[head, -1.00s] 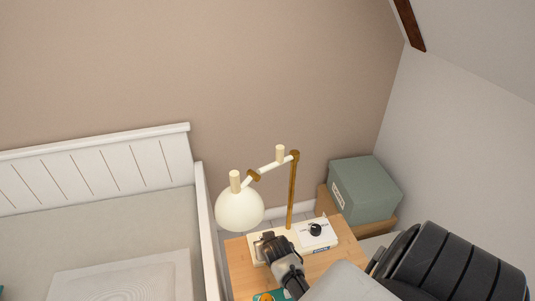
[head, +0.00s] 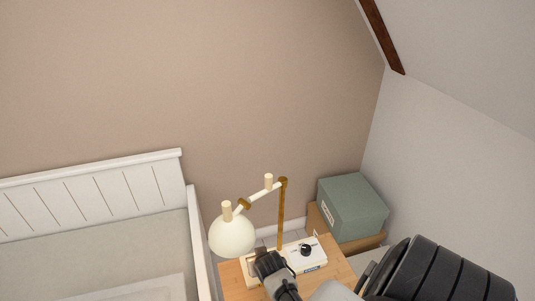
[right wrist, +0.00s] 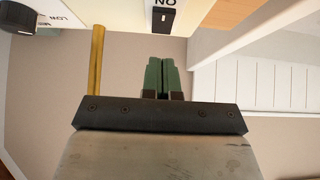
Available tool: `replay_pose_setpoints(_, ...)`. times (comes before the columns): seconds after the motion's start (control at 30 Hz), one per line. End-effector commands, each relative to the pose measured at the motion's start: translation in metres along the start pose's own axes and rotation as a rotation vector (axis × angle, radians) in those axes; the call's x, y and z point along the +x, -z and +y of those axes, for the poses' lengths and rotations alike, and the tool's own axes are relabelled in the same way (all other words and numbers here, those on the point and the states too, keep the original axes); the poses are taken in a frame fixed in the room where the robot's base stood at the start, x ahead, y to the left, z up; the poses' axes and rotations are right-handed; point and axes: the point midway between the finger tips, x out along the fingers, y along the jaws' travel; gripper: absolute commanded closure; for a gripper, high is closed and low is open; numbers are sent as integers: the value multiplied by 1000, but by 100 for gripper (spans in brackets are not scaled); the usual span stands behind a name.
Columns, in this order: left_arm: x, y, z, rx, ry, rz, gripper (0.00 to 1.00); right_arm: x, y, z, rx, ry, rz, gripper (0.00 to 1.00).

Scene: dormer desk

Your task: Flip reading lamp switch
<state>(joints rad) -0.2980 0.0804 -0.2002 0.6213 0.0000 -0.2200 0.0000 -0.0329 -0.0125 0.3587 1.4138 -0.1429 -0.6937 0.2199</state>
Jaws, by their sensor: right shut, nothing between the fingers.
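The reading lamp has a cream dome shade (head: 232,237), a brass post (head: 281,215) and a pale base (head: 313,261). Its rocker switch (right wrist: 162,20) is black, beside an "ON" label in the right wrist view. My right gripper (head: 263,259) is over the left part of the base in the head view and hides part of it. In the right wrist view its green fingertips (right wrist: 163,62) are shut and empty, in line with the switch, with a visible gap in the picture. The switch cannot be made out in the head view. My left gripper is not in view.
A dark round knob (head: 305,249) sits on the base, right of the post. The lamp stands on a wooden nightstand (head: 340,272). A green box (head: 352,207) stands behind to the right. A white bed headboard (head: 95,190) is at the left.

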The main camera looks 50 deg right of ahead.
Motion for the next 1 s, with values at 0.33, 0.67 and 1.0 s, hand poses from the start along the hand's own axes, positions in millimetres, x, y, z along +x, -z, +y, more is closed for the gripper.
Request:
replay_pose_setpoints(0.33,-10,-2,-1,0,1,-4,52,-68,-14,0,0,0,0,100)
replay_pose_setpoints(0.67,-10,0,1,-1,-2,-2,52,-99,-21,0,-1,0,1,100)
replay_pose_setpoints(1.0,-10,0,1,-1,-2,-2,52,-100,-21,0,-1,0,1,100)
